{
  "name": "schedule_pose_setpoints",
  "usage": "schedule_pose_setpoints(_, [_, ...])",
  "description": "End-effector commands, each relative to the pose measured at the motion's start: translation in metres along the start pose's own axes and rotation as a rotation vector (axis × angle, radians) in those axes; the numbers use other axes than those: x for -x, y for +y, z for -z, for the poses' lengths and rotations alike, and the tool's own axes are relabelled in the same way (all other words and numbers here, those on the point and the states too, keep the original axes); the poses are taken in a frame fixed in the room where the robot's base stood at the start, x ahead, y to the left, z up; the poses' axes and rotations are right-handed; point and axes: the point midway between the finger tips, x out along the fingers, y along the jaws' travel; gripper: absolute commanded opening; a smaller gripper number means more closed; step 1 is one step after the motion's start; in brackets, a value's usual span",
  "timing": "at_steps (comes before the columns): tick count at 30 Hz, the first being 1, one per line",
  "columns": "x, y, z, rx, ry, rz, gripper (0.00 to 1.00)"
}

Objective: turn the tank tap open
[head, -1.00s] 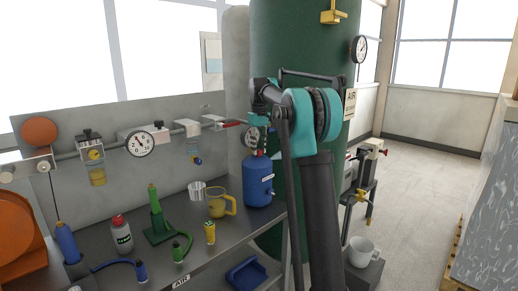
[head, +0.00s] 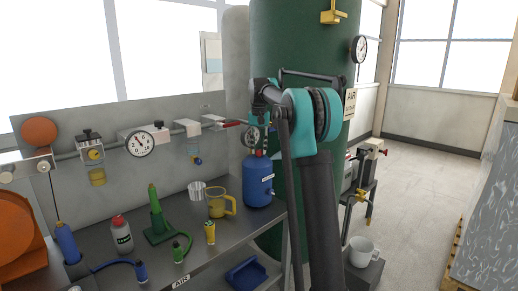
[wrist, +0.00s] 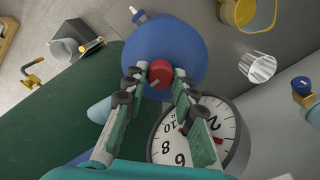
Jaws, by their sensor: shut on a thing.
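A small blue tank (head: 258,184) stands at the right end of the bench. It shows from above in the wrist view (wrist: 190,45). Its tap, a round red knob (wrist: 160,70), is on top. My gripper (wrist: 158,78) comes from above and is shut on the red knob, with one finger on each side. In the head view, my gripper (head: 259,146) is small and partly hidden by my own arm.
A round gauge (wrist: 166,140) sits close beside my fingers. A large green tank (head: 290,55) stands behind. A yellow mug (head: 219,205) and a clear cup (head: 196,191) stand left of the blue tank. A white mug (head: 362,251) is at the lower right.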

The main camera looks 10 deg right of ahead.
Motion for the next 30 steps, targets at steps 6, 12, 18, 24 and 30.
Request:
schedule_pose_setpoints(6, [0.0004, 0.0, 0.0006, -0.018, 0.002, 0.0, 0.0])
schedule_pose_setpoints(12, [0.0004, 0.0, 0.0006, -0.019, 0.002, 0.0, 0.0])
schedule_pose_setpoints(18, [0.0003, 0.0, 0.0005, -0.018, 0.002, 0.0, 0.38])
schedule_pose_setpoints(24, [0.0002, -0.0001, 0.0003, -0.017, 0.001, 0.0, 0.48])
schedule_pose_setpoints(30, [0.0001, -0.0002, 0.0002, -0.004, 0.001, 0.0, 0.48])
